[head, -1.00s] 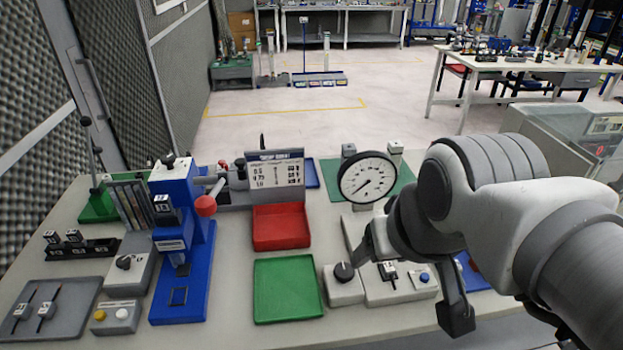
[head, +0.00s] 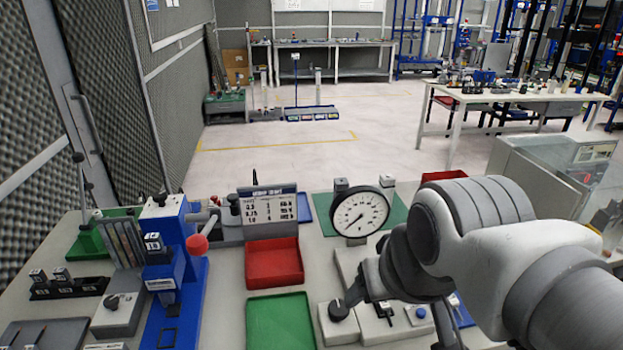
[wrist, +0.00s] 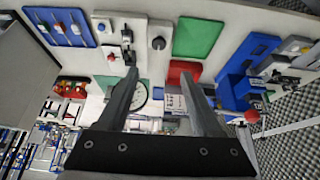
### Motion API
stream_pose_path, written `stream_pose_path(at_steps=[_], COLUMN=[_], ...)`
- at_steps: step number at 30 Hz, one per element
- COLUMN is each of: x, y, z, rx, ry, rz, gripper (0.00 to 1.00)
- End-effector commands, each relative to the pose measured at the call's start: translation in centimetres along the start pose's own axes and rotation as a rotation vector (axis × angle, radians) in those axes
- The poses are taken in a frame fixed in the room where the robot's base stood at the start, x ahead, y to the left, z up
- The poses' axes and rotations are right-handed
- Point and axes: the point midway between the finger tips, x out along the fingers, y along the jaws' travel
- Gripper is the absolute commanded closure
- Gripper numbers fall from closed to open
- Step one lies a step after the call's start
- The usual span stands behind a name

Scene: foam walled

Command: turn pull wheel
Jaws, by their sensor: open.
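No part is clearly marked as the pull wheel, so I cannot tell which one it is. A grey bench fixture with a dark upright handle (head: 234,204) stands behind the red tray, beside a printed board (head: 268,211). A round white dial gauge (head: 360,213) stands right of it. A black knob (head: 338,310) sits on a grey box at the front; it also shows in the wrist view (wrist: 158,43). My gripper (wrist: 158,76) is open and empty above the bench, its fingers spread with the gauge and red tray beyond them. In the head view my arm hides part of the bench.
A blue press (head: 170,275) with a red ball lever (head: 197,245) stands left. A red tray (head: 274,264) and a green tray (head: 280,322) lie in the middle. A boxy machine (head: 550,170) stands at right. The floor behind the bench is mostly clear.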

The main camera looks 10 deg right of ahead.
Motion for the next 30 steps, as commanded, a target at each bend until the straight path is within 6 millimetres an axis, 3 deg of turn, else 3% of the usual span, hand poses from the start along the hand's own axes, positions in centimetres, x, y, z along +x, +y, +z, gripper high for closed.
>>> stream_pose_path(at_steps=[7,11,16,23,30], x=[0.0,0.1,0.9,3.6,8.0], y=[0.0,0.0,0.0,0.0,0.1], z=[0.0,-0.2,-2.0,-5.8,-9.2], rx=[0.000,-0.011,-0.090,-0.282,-0.484], ry=[0.000,-0.008,-0.074,-0.215,-0.357], rz=[0.000,-0.002,-0.021,-0.065,-0.117], gripper=[0.33,0.11,0.11,0.11,0.11])
